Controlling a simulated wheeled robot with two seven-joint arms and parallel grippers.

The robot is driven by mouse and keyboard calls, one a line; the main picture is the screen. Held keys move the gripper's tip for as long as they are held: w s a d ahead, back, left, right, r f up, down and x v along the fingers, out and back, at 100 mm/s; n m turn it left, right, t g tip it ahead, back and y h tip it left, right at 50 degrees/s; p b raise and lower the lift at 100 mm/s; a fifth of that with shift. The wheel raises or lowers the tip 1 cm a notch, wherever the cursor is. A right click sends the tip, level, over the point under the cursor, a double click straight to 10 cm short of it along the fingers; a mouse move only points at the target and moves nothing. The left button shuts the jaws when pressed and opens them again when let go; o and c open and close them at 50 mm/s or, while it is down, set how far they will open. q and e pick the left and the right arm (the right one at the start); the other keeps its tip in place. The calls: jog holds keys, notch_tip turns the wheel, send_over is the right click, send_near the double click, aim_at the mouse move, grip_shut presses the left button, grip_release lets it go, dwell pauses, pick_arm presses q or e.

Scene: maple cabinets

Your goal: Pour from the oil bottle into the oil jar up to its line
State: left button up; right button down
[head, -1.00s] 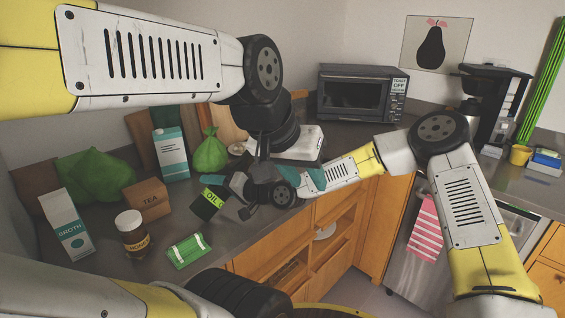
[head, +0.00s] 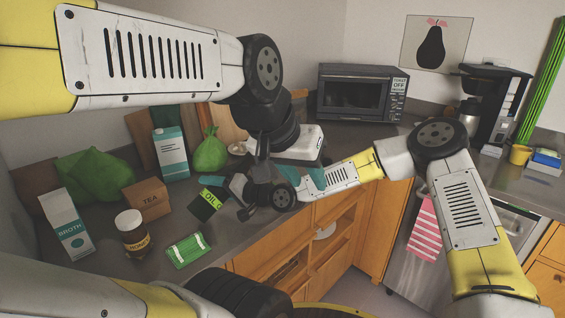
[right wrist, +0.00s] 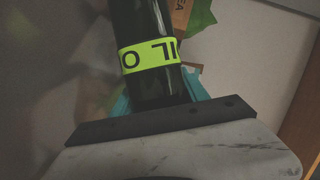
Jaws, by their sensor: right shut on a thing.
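The dark oil bottle (head: 203,208) with a yellow-green label is held tilted above the counter's front part. In the right wrist view the bottle (right wrist: 140,35) runs up out of the picture, its lettering upside down. My right gripper (head: 234,186) is shut on it, with teal fingers beside the glass. My left gripper (head: 302,176) is to the right of it, in front of my right forearm; teal finger parts show, but its opening is unclear. I cannot make out the oil jar or its line in either view; the bottle's mouth is also unclear.
A tall carton (head: 170,155) and green bag (head: 210,152) stand behind. A toaster oven (head: 360,93) is at the back.

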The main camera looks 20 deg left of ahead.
jog(key=shift+s+a+r+m+y, duration=0.15)
jog(key=shift+r+m, duration=0.2)
jog(key=shift+r, duration=0.25)
jog(key=shift+s+r+m+y, duration=0.15)
jog(key=shift+r+m, duration=0.2)
jog(key=shift+r, duration=0.2)
dwell(1.0)
jog(key=shift+w+d+r+m+g+y+p, duration=0.15)
jog(key=shift+w+r+m+p, duration=0.15)
jog(key=shift+r, duration=0.3)
jog(key=shift+w+d+r+m+g+y+p, duration=0.1)
jog(key=shift+r+m+g+y+p, duration=0.05)
jog(key=shift+r+m, duration=0.35)
dwell(1.1)
jog(key=shift+r+m+y+p, duration=0.35)
jog(key=shift+r+m, duration=0.15)
jog(key=shift+r, duration=0.35)
dwell(2.7)
